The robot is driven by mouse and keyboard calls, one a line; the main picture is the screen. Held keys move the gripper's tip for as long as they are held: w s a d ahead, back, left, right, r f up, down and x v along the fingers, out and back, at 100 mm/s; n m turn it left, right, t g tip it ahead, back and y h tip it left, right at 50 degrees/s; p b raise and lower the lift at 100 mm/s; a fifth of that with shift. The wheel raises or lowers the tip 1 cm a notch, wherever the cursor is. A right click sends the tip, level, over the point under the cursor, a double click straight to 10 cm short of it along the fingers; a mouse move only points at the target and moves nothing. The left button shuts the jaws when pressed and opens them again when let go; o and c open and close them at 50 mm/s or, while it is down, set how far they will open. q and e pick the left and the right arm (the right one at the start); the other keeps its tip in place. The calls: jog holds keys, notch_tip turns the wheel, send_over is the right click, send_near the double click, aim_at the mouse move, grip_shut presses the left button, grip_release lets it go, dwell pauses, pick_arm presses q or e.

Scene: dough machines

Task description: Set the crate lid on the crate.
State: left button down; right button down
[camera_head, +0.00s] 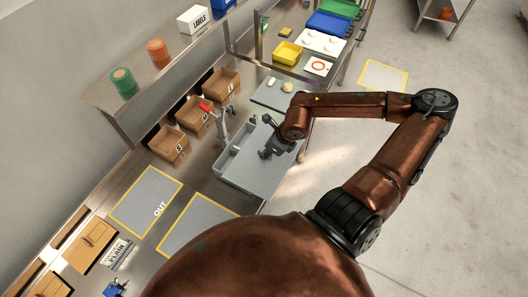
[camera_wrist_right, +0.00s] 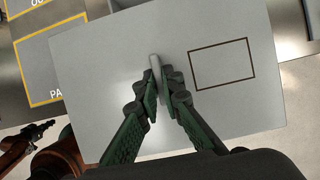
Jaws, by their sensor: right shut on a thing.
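The crate lid (camera_wrist_right: 105,75) is a flat light grey panel with a slim raised handle and a dark rectangle outline. My right gripper (camera_wrist_right: 158,90) is shut on the handle; it also shows in the head view (camera_head: 266,153). In the head view the lid (camera_head: 278,178) spans the right part of the grey crate (camera_head: 218,167), shifted to the right. A strip of the crate's open inside shows along its left side. I cannot tell whether lid and crate touch. A dark gripper-like part of mine, apparently the left (camera_wrist_right: 32,134), shows small at the wrist view's left edge.
Cardboard bins (camera_head: 168,146) and a red-handled device (camera_head: 207,107) stand behind the crate. A grey board with pale lumps (camera_head: 270,92) and a yellow bin (camera_head: 287,53) lie farther along the bench. The yellow-edged OUT mat (camera_head: 145,200) is bare.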

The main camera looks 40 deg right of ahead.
aim_at(257, 140)
jog(key=w+d, duration=0.1)
jog(key=w, duration=0.1)
jog(key=w+d, duration=0.1)
jog(key=w, duration=0.2)
jog(key=w+d, duration=0.1)
jog(key=w, duration=0.1)
jog(key=shift+w+d+f, duration=0.25)
jog(key=shift+d+f, duration=0.05)
jog(key=shift+f, duration=0.1)
jog(key=w+a+f, duration=0.1)
jog(key=w+f, duration=0.1)
jog(key=w, duration=0.3)
jog(key=shift+w+f+p, duration=0.15)
jog(key=shift+w+p, duration=0.2)
jog(key=shift+p, duration=0.05)
jog(key=shift+a, duration=0.1)
jog(key=shift+f+b, duration=3.25)
jog(key=shift+f, duration=0.25)
